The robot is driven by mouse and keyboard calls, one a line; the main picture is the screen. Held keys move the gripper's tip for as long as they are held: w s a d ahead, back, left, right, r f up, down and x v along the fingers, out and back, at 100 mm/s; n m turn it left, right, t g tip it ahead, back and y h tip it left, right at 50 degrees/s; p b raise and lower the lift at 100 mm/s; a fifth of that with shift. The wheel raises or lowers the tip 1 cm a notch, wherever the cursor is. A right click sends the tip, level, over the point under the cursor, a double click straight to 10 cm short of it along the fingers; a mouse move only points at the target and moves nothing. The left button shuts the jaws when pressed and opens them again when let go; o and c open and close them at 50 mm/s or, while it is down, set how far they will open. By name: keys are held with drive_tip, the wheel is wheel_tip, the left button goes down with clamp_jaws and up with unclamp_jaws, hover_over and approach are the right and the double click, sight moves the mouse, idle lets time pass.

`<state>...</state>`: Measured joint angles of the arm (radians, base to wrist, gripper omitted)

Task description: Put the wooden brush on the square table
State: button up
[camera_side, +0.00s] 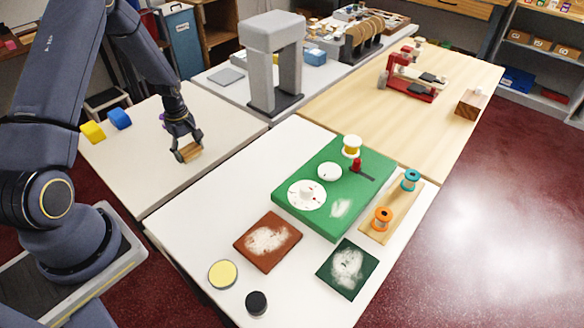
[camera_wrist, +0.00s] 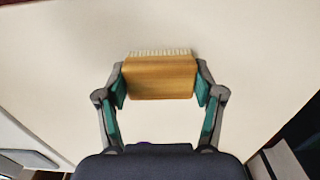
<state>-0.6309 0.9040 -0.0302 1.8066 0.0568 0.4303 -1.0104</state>
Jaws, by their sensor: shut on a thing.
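The wooden brush (camera_side: 190,154) is between the fingers of my gripper (camera_side: 186,148) in the side view. The wrist view shows the brush (camera_wrist: 160,78) gripped at both ends by my gripper (camera_wrist: 160,85), with its pale bristles along the far edge. The brush is over the pale table (camera_side: 135,175) at the left, which looks roughly square. This table's bare top (camera_wrist: 60,75) fills most of the wrist view. I cannot tell whether the brush touches the tabletop.
A yellow block (camera_side: 93,131) and a blue block (camera_side: 119,118) lie at this table's left edge. A small purple thing (camera_side: 162,117) is partly hidden behind my arm. The white counter (camera_side: 185,235) in front holds a green board (camera_side: 300,205) and swatches. A grey arch (camera_side: 272,60) stands behind.

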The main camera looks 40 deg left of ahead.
sight(189, 149)
drive_tip(key=o, duration=1.1)
drive_tip(key=shift+f, duration=0.1)
drive_tip(key=shift+o, duration=0.2)
wheel_tip(189, 149, up, 12)
drive_tip(key=d+r+m+t, duration=0.2)
drive_tip(key=d+r+m, duration=0.3)
drive_tip(key=d+r, duration=0.55)
drive_tip(key=s+d+r+m+t, duration=0.3)
drive_tip(key=s+d+r+m, duration=0.8)
drive_tip(key=s+d+m, duration=0.2)
drive_tip(key=shift+s+d+r+t, duration=0.15)
drive_tip(key=shift+s+d+t, duration=0.15)
drive_tip(key=shift+s, duration=0.45)
